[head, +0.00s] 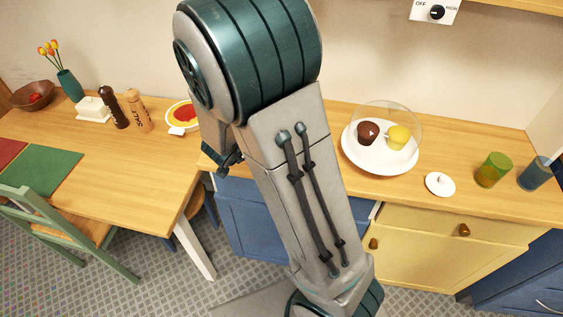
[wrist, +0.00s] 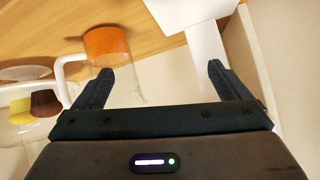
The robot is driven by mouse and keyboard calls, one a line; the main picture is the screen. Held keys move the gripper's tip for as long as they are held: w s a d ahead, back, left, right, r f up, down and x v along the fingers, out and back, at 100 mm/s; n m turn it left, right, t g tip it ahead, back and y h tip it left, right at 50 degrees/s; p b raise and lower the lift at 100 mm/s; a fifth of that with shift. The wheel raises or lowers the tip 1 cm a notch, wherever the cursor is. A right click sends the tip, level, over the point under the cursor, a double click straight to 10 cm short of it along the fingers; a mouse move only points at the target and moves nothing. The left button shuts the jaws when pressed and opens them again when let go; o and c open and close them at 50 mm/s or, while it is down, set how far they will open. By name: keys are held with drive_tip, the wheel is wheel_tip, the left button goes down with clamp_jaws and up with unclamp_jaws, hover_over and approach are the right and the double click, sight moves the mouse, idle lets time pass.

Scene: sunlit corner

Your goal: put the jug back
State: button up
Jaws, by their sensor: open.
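In the wrist view, a clear jug with orange contents (wrist: 108,45) and a white handle (wrist: 64,80) stands on a wooden surface. That view is turned, so the surface is at the top. My gripper (wrist: 160,72) is open, with nothing seen held between its fingers. Its left finger overlaps the jug's clear body, with the handle to the left of that finger. I cannot tell whether the finger touches it. In the head view my arm blocks the middle, and I cannot make out the jug there.
A plate (head: 356,160) with a brown and a yellow cake under a clear dome stands on the counter. A white lid (head: 440,184), a green cup (head: 492,170) and a blue cup (head: 536,174) are right of it. A white object (wrist: 205,45) is near my right finger.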

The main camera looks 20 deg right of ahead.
drive_tip(key=s+a+r+n+g+y, duration=0.1)
drive_tip(key=s+a+r+n+y, duration=0.6)
drive_tip(key=s+a+r+y, duration=0.15)
drive_tip(key=s+d+r+n+g+h, duration=0.1)
drive_tip(key=s+d+g, duration=0.1)
drive_tip(key=s, duration=0.5)
drive_tip(key=s+d+r+n+g+h, duration=0.1)
drive_tip(key=s+d+r+n+g, duration=0.1)
drive_tip(key=s+d, duration=0.3)
drive_tip(key=s, duration=0.3)
drive_tip(key=shift+s, duration=0.1)
